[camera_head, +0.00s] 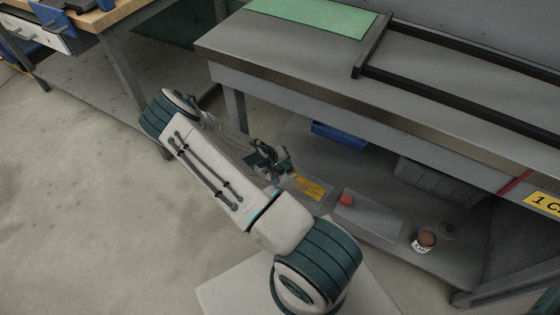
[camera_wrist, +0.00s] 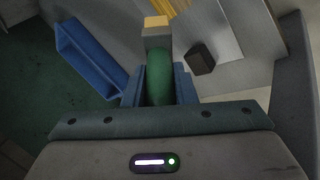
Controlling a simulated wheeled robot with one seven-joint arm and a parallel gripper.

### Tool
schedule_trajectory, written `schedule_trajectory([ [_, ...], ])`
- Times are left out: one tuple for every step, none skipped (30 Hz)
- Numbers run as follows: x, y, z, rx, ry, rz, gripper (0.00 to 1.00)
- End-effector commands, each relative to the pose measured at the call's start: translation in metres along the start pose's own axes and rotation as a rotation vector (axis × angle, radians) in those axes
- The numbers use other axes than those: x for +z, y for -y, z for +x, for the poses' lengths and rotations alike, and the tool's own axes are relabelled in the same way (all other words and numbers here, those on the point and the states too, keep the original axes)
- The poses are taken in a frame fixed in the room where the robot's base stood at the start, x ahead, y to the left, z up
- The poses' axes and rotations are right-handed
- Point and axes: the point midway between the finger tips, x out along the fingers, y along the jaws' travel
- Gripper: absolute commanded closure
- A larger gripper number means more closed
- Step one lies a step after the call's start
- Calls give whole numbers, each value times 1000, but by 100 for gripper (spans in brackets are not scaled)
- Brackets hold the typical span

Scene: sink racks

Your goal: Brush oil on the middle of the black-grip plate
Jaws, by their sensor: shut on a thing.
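My gripper (camera_head: 277,168) is low over the shelf under the grey bench. In the wrist view my gripper (camera_wrist: 158,88) is shut on a brush with a green handle (camera_wrist: 159,75), a grey ferrule and pale yellow bristles (camera_wrist: 156,21) pointing away from me. A black grip block (camera_wrist: 201,58) is right of the brush, beside a flat grey plate (camera_wrist: 212,22). In the head view a flat plate with a yellow patch (camera_head: 310,187) lies just right of my gripper; its grip is not clear there. I cannot tell whether the bristles touch the plate.
A plate with a red grip (camera_head: 346,199) lies to the right, then a brown-topped can (camera_head: 424,241). A blue bin (camera_head: 338,135) and a grey crate (camera_head: 430,181) stand behind on the shelf. The bench top (camera_head: 300,62) overhangs them.

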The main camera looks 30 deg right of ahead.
Motion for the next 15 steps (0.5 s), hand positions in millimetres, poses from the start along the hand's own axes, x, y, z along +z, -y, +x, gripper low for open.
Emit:
schedule_trajectory([
  [0, 2, 1, 0, -3, -3, 99],
  [0, 4, 2, 0, -3, -3, 99],
  [0, 6, 4, -1, -4, -4, 99],
  [0, 7, 5, -1, -4, -5, 99],
  [1, 8, 7, -1, -4, -6, 99],
  [1, 10, 9, -1, -4, -6, 99],
  [2, 12, 12, -2, -4, -6, 99],
  [2, 14, 14, -2, -4, -7, 99],
  [3, 16, 18, -2, -4, -7, 99],
  [4, 18, 20, -2, -4, -7, 99],
  [4, 19, 23, -1, -4, -7, 99],
  [5, 22, 27, -1, -4, -6, 99],
  [6, 23, 30, -1, -3, -5, 99],
  [7, 25, 33, -1, -3, -5, 99],
  [8, 27, 36, -1, -3, -4, 99],
])
